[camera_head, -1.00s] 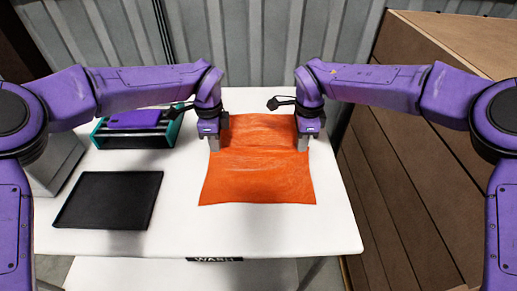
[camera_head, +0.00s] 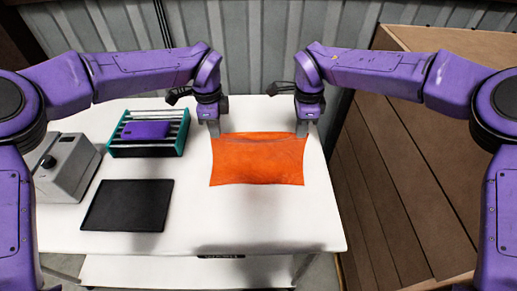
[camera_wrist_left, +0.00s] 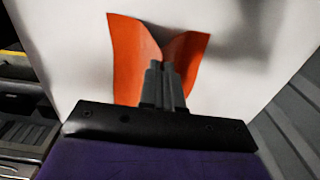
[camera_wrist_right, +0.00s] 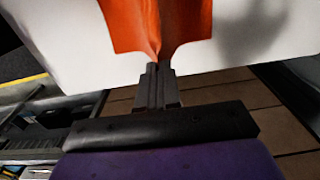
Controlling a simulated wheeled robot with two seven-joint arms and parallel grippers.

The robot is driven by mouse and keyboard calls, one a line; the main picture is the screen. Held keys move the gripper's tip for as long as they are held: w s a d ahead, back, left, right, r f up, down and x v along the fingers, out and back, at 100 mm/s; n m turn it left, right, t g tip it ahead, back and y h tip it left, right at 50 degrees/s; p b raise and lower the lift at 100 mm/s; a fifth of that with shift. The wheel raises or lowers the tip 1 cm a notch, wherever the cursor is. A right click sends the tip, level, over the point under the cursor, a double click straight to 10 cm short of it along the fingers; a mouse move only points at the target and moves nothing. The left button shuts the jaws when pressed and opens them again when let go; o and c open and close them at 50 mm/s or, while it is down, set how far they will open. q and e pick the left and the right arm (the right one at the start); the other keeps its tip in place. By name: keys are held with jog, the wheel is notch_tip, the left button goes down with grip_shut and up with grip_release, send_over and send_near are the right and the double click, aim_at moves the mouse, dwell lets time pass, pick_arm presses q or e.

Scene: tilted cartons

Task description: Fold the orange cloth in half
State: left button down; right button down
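The orange cloth (camera_head: 258,163) lies on the white table in the head view and looks short from front to back. A faint crease runs across it near its far edge; I cannot tell how its layers lie. My left gripper (camera_head: 214,131) is at its far left corner, with fingers closed together on the cloth. The left wrist view shows the cloth (camera_wrist_left: 127,55) drawn in at these fingertips. My right gripper (camera_head: 303,130) is at the far right corner. The right wrist view shows the cloth (camera_wrist_right: 185,22) pinched between its fingertips.
A dark tray (camera_head: 128,206) lies at the left front of the table (camera_head: 275,220). A teal-ended rack (camera_head: 118,150) with a purple item (camera_head: 146,130) stands behind it. A grey machine (camera_head: 66,168) is at the far left. Large brown cartons (camera_head: 400,190) stand right of the table.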

notch_tip(320, 180, up, 11)
jog(key=p, duration=0.9)
jog(key=shift+w, duration=0.15)
